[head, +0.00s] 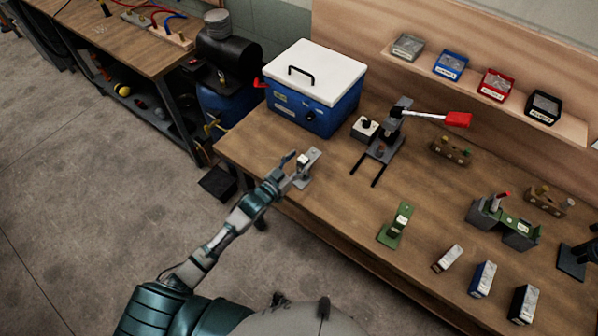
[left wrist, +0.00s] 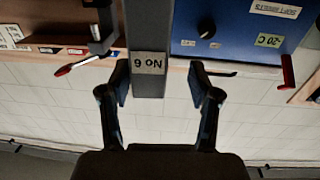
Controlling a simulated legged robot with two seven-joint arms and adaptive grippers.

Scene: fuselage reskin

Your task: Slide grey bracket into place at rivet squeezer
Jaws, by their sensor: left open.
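The grey bracket (head: 314,154), with a pale label, stands near the front left edge of the wooden bench. In the left wrist view the grey bracket (left wrist: 146,28) is a grey upright labelled "No 6", upside down in the picture. My left gripper (head: 289,166) is open beside the bracket. In the left wrist view its fingers (left wrist: 158,88) are spread to either side of the bracket's lower end, with gaps showing. The rivet squeezer (head: 388,132), with a red-handled lever and two dark rails in front, stands farther right on the bench. My right gripper is not in view.
A blue cooler box (head: 308,108) with a white lid stands behind the bracket. A green bracket (head: 397,226) and several labelled blocks lie to the right. Small bins (head: 450,66) line the back shelf. Bare bench (head: 340,205) lies between the grey and green brackets.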

